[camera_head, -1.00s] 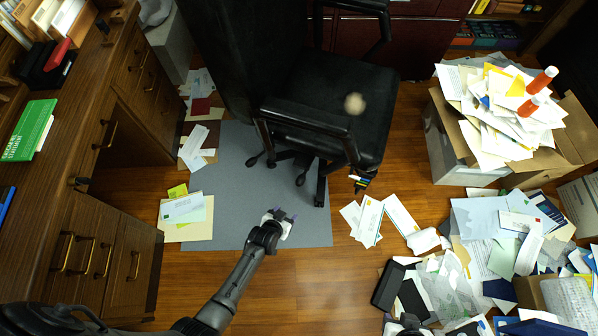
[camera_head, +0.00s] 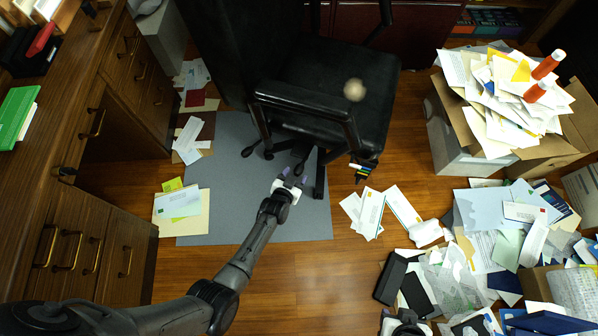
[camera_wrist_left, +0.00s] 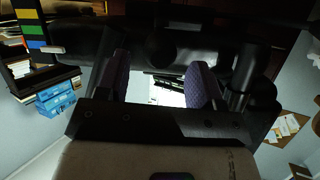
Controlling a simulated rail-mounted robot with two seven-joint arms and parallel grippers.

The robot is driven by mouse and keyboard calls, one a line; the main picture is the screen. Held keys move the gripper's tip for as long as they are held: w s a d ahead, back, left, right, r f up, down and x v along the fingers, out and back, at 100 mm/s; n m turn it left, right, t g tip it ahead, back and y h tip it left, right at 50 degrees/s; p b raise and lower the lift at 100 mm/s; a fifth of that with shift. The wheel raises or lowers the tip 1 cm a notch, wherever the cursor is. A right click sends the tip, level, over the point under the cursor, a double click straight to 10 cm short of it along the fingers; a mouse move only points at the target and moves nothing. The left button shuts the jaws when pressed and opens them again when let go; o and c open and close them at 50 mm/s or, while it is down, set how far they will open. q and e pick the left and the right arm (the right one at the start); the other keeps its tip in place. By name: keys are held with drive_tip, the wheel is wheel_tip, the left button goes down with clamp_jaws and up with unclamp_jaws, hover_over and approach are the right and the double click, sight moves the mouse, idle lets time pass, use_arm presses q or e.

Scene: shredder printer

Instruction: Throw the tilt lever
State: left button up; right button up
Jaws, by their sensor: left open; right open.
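The black office chair (camera_head: 335,95) stands at top centre with a round tan spot on its seat. My left gripper (camera_head: 291,176) is open, low beside the chair base, at the near side of the seat. In the left wrist view its two purple-padded fingers (camera_wrist_left: 160,85) are apart with a bright gap between them. The chair's dark underside (camera_wrist_left: 190,45) spans above and beyond them. I cannot single out the tilt lever among the dark parts. My right gripper (camera_head: 406,322) is only partly in view at the bottom edge.
A wooden desk (camera_head: 80,220) stands on the left. A grey mat (camera_head: 230,200) lies under the chair, with papers (camera_head: 182,205) at its left. An overfull box (camera_head: 450,150) and a paper heap (camera_head: 500,235) fill the right. Bare floor (camera_head: 300,280) lies at bottom centre.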

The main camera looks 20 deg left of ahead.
sight(296, 174)
use_arm(q)
drive_tip(key=b+x, duration=0.1)
drive_tip(key=x, duration=0.2)
drive_tip(key=shift+w+f, duration=0.1)
drive_tip(key=shift+f, duration=0.05)
drive_tip(key=shift+w+f+b, duration=0.1)
drive_tip(key=shift+w+b, duration=0.35)
drive_tip(key=shift+w, duration=0.05)
use_arm(e)
drive_tip(key=shift+d+f, duration=0.15)
drive_tip(key=shift+f, duration=1.2)
